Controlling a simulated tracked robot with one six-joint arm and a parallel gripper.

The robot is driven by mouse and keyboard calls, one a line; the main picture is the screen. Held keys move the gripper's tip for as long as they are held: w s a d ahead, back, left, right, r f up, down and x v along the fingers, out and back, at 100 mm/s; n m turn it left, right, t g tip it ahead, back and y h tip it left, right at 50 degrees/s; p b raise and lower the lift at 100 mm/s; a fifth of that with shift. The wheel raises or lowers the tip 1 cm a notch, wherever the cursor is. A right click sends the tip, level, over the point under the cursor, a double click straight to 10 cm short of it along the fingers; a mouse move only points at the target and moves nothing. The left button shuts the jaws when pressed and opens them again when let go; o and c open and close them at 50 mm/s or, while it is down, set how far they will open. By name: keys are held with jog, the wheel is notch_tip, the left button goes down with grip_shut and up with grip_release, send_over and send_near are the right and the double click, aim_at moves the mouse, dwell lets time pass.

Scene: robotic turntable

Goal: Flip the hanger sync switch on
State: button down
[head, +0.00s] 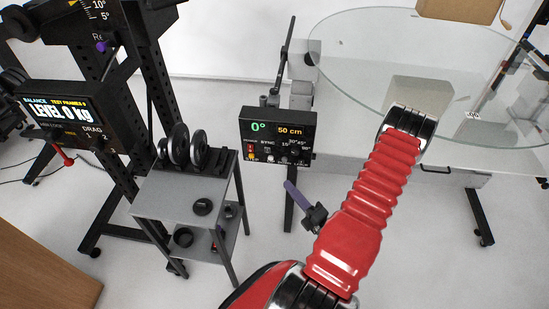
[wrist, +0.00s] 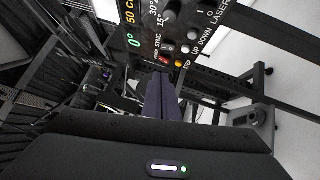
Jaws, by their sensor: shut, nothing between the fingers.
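The control panel (head: 278,135) is a black box with a green "0°" and a yellow "50 cm" readout, standing beside the glass turntable. Its SYNC switch (head: 270,154) is a small light toggle under the SYNC label; its position is too small to tell. In the wrist view the panel (wrist: 150,22) appears turned sideways, with the SYNC switch (wrist: 165,36) near the top middle. My gripper (head: 288,184) has purple fingers, shut and empty, below the panel and apart from it. In the wrist view my gripper (wrist: 160,76) points toward the panel's button side.
The round glass turntable (head: 400,55) fills the upper right. A grey cart (head: 180,195) with black weight plates stands left of the panel. A black rack (head: 135,60) with a "LEVEL 0 kg" display (head: 65,112) is further left.

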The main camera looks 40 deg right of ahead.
jog(key=shift+w, duration=0.15)
send_near(268, 149)
jog(key=w, duration=0.5)
jog(key=shift+w+d+r, duration=0.2)
jog(key=shift+w+r, duration=0.05)
jog(key=shift+r, duration=0.15)
dwell(0.4)
jog(key=shift+d, duration=0.15)
